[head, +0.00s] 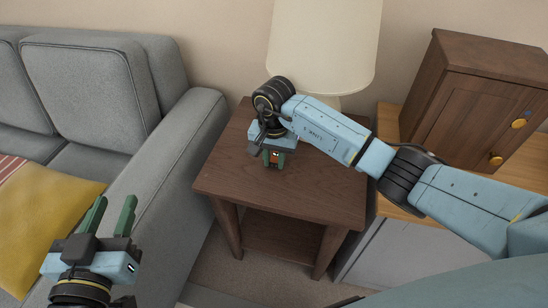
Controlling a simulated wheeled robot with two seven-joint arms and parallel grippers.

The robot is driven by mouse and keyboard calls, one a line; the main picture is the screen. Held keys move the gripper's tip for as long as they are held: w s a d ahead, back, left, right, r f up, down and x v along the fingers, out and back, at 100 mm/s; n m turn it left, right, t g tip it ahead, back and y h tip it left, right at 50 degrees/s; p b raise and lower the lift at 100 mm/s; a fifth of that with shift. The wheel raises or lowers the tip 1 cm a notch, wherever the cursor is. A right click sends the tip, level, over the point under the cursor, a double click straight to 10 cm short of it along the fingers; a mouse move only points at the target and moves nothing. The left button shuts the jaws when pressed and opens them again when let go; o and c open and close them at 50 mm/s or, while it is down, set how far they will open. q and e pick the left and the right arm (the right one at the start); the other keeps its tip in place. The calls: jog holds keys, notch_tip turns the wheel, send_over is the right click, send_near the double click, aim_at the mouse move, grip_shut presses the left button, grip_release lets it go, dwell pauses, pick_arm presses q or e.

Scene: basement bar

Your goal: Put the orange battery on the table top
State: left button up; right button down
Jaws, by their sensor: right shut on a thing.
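The orange battery (275,159) shows as a small orange and dark piece between the fingers of my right gripper (274,162). That gripper is shut on it, over the wooden side table (315,190), near the left part of the table top. The fingers hide most of the battery, and I cannot tell whether it touches the table top. My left gripper (113,217) is open and empty, its green fingers apart, in front of the sofa at the lower left.
A lamp (324,45) stands at the back of the side table. A grey sofa (165,150) with a yellow cushion (45,215) is on the left. A brown wooden cabinet (460,100) stands at the right. The front of the table top is clear.

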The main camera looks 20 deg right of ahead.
aim_at(274, 162)
jog(key=c, duration=1.2)
grip_release()
pick_arm(q)
jog(key=shift+r, duration=0.1)
pick_arm(e)
notch_tip(274, 162, up, 6)
jog(key=p, duration=0.2)
jog(key=shift+p, duration=0.35)
pick_arm(q)
jog(key=s+a+f+g+y+p, duration=0.2)
jog(key=s+a+f+g+y, duration=0.2)
jog(key=s+f+g, duration=0.8)
jog(key=a+f, duration=0.1)
jog(key=a, duration=0.1)
jog(key=shift+s+a+f+n, duration=0.3)
jog(key=shift+s+n, duration=0.05)
jog(key=shift+n, duration=0.05)
pick_arm(e)
notch_tip(274, 162, up, 6)
